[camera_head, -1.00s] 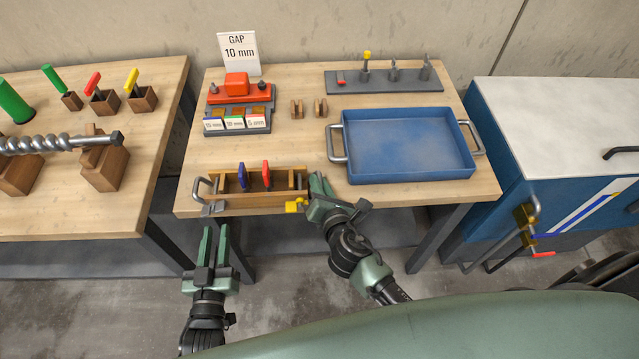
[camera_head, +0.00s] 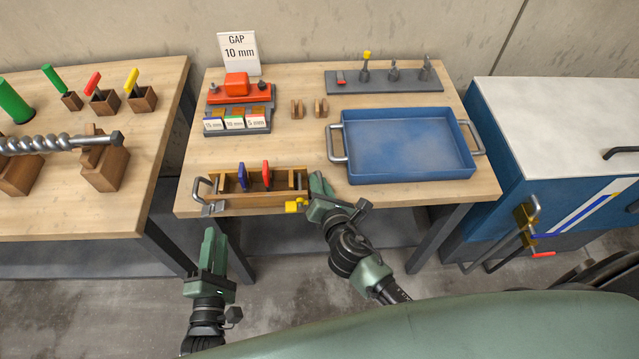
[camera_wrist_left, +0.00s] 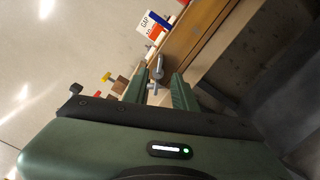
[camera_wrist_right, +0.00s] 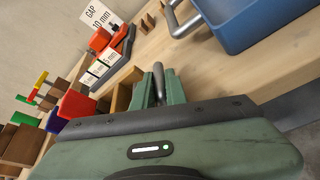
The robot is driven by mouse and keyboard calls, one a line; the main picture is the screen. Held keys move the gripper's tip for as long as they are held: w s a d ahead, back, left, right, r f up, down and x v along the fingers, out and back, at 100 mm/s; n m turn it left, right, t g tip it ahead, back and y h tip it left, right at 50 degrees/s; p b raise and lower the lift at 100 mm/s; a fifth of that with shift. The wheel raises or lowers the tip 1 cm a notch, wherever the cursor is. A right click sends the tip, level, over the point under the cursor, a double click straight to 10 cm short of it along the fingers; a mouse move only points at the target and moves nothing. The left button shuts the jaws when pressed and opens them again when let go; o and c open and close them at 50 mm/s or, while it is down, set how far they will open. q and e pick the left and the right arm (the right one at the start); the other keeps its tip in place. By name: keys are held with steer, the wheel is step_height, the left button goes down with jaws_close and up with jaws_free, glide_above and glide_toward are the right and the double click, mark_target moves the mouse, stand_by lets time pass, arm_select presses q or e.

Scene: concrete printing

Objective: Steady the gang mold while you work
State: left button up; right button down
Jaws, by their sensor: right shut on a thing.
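The gang mold (camera_head: 278,199) is a wooden box at the front left edge of the middle table. A blue divider (camera_head: 242,176) and a red divider (camera_head: 266,174) stand in it. A grey metal left handle (camera_head: 200,188) sticks out at its left end. My right gripper (camera_head: 316,190) is at the mold's right end, shut on the metal right handle (camera_wrist_right: 158,80), which shows between its fingers in the right wrist view. My left gripper (camera_head: 214,245) is below and in front of the table edge, empty. Its fingers are apart in the left wrist view, with the left handle (camera_wrist_left: 157,68) beyond them.
A blue tray (camera_head: 350,145) stands to the right on the table. Behind the mold are coloured spacer cards (camera_head: 235,123), an orange block (camera_head: 237,85), small wooden pieces (camera_head: 297,108), a tool rack (camera_head: 385,86) and a "GAP 10 mm" sign (camera_head: 239,52). A gap separates the left table.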

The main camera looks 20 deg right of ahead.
mark_target(213, 208)
arm_select(q)
steer(key=x, duration=0.7)
stand_by(0.3)
jaws_close()
steer(key=m, duration=0.2)
steer(key=f+m, duration=0.1)
steer(key=m, duration=0.2)
steer(key=shift+m, duration=0.3)
